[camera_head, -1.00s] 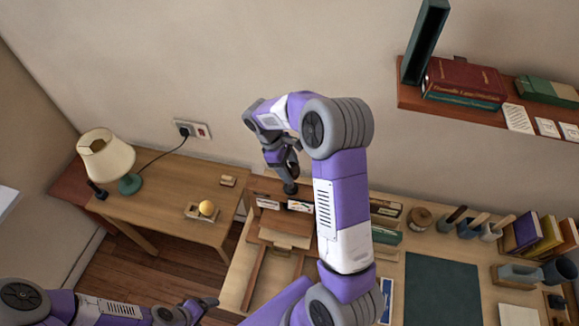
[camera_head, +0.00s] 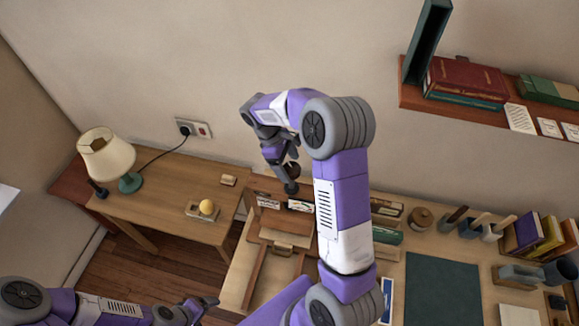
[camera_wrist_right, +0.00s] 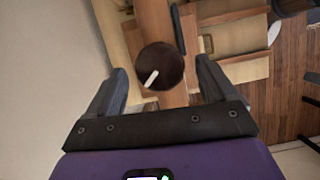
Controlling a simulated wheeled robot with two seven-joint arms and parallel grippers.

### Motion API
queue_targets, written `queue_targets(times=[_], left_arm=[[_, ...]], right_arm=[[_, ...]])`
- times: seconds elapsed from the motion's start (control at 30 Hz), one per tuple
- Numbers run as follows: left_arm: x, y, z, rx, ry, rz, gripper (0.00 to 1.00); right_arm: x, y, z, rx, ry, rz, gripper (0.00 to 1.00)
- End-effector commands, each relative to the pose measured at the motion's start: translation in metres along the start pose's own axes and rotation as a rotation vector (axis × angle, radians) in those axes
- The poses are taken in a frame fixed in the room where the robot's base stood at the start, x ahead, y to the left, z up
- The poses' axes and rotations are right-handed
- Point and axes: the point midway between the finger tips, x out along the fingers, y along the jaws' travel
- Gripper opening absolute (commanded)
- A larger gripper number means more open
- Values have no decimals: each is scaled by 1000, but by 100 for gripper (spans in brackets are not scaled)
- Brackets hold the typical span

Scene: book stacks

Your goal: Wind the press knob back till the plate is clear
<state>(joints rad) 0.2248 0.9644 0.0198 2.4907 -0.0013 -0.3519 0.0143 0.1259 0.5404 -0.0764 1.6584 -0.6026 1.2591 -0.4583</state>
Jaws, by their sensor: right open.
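The press knob (camera_wrist_right: 160,66) is dark brown and round with a white mark, seen from above in the right wrist view. My right gripper (camera_wrist_right: 161,72) is open, with one finger on each side of the knob; I cannot tell whether they touch it. In the head view my right gripper (camera_head: 287,178) is over the back of the wooden press (camera_head: 265,186), which my arm partly hides. A pale board (camera_head: 285,238) lies at the press; I cannot tell the plate's gap. My left gripper (camera_head: 203,304) is low at the left, away from the press.
A side table (camera_head: 165,222) holds a lamp (camera_head: 107,155) and a small tray with a yellow ball (camera_head: 207,207). A green mat (camera_head: 443,290), tool holders and books are right of my right arm. A wall shelf (camera_head: 405,97) is at upper right.

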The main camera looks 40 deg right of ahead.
Motion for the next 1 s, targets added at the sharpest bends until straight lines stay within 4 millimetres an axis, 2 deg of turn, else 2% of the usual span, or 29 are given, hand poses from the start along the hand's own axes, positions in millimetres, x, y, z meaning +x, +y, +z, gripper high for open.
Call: queue_targets(times=[0.2, 0.4, 0.87, 1.0], left_arm=[[2, -1, 0, 0, 0, 0, 85], [2, -1, 0, 0, 0, 0, 85], [2, -1, 0, 0, 0, 0, 85], [6, -2, 0, 0, 0, 0, 85]], right_arm=[[-39, -1, -1, -3, 4, 1, 85], [-57, -1, -1, -2, 0, -1, 85], [-59, -1, -1, -2, 0, -2, 85], [-56, -1, 2, 74, 18, -18, 85]])
